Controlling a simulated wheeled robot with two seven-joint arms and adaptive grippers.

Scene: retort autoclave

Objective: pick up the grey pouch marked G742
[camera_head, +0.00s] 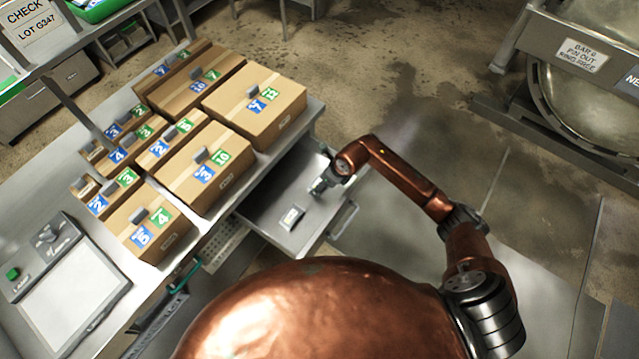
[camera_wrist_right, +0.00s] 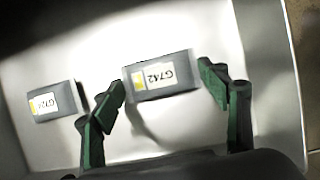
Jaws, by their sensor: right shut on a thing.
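The grey pouch marked G742 (camera_wrist_right: 162,76) shows in the right wrist view, its white and yellow label upside down. My right gripper (camera_wrist_right: 167,84) is shut on it, with one green-padded finger at each short end. A shadow lies below the pouch; I cannot tell how far it is off the tray floor. In the head view my right gripper (camera_head: 319,186) is over the open metal drawer tray (camera_head: 262,207), and the held pouch is hard to make out. A second grey pouch (camera_wrist_right: 53,101), its label starting G7, lies apart to the left. My left gripper is not in view.
Several cardboard boxes (camera_head: 255,103) with blue and green number labels stand on the steel table (camera_head: 210,235) beside the drawer. A large steel vessel (camera_head: 590,110) stands at the upper right. The floor between is clear.

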